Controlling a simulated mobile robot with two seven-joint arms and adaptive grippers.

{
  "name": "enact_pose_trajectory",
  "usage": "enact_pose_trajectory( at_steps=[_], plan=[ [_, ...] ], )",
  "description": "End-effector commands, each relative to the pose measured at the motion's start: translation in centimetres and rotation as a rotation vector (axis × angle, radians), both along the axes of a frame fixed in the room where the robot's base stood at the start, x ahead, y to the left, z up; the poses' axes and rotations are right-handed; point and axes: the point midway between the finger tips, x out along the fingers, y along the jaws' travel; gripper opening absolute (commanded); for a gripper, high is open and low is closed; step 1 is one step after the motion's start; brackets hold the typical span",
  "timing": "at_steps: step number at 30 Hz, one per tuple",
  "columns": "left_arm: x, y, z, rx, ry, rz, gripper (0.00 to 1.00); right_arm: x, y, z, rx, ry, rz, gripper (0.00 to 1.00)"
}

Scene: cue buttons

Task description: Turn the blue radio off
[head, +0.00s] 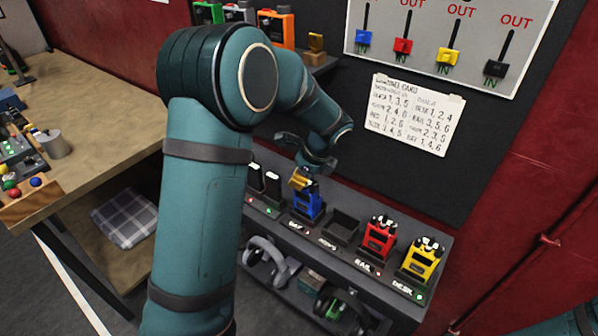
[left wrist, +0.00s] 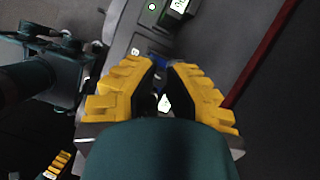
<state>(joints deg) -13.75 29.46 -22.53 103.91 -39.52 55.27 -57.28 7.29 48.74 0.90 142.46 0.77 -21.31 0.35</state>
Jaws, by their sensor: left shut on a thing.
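The blue radio (head: 309,205) stands upright in a slot of the dark dock shelf, left of an empty slot. My left gripper (head: 301,181) is at the top of the blue radio, with its yellow fingers pointing down. In the left wrist view, the two yellow-padded fingers (left wrist: 161,90) are close together around a dark part, with a little blue showing between them. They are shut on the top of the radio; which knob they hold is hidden.
A red radio (head: 379,238) and a yellow radio (head: 422,260) stand to the right of the empty slot (head: 340,229). Headphones (head: 265,262) lie on the shelf below. A wall board (head: 430,40) with coloured sliders and a paper card (head: 414,114) hang behind. A wooden bench (head: 90,100) is at left.

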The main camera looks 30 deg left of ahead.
Motion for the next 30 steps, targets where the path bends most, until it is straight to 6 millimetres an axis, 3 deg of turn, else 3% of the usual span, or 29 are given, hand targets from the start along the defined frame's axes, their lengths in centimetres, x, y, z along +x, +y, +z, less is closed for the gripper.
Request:
enact_pose_trajectory(
  at_steps=[11, 12, 14, 25, 30],
  plan=[
    [0.0, 0.1, -0.1, 0.001, -0.001, 0.037, 0.0, 0.1, 0.0, 0.2, 0.0, -0.002, -0.002, 0.47],
    [0.0, 0.1, -0.1, 0.001, -0.001, 0.037, 0.25, 0.1, 0.0, 0.2, 0.0, -0.002, -0.002, 0.47],
    [0.0, 0.1, -0.1, 0.001, -0.001, 0.036, 0.45, 0.1, 0.0, 0.2, 0.0, -0.002, -0.002, 0.47],
    [0.1, -0.1, 0.3, 0.001, -0.001, 0.035, 0.45, 0.0, 0.0, 0.2, 0.0, -0.001, 0.0, 0.47],
    [0.3, -0.9, 2.2, 0.0, -0.003, 0.034, 0.45, 0.0, 0.0, 0.2, 0.0, -0.002, -0.001, 0.47]
  ],
)
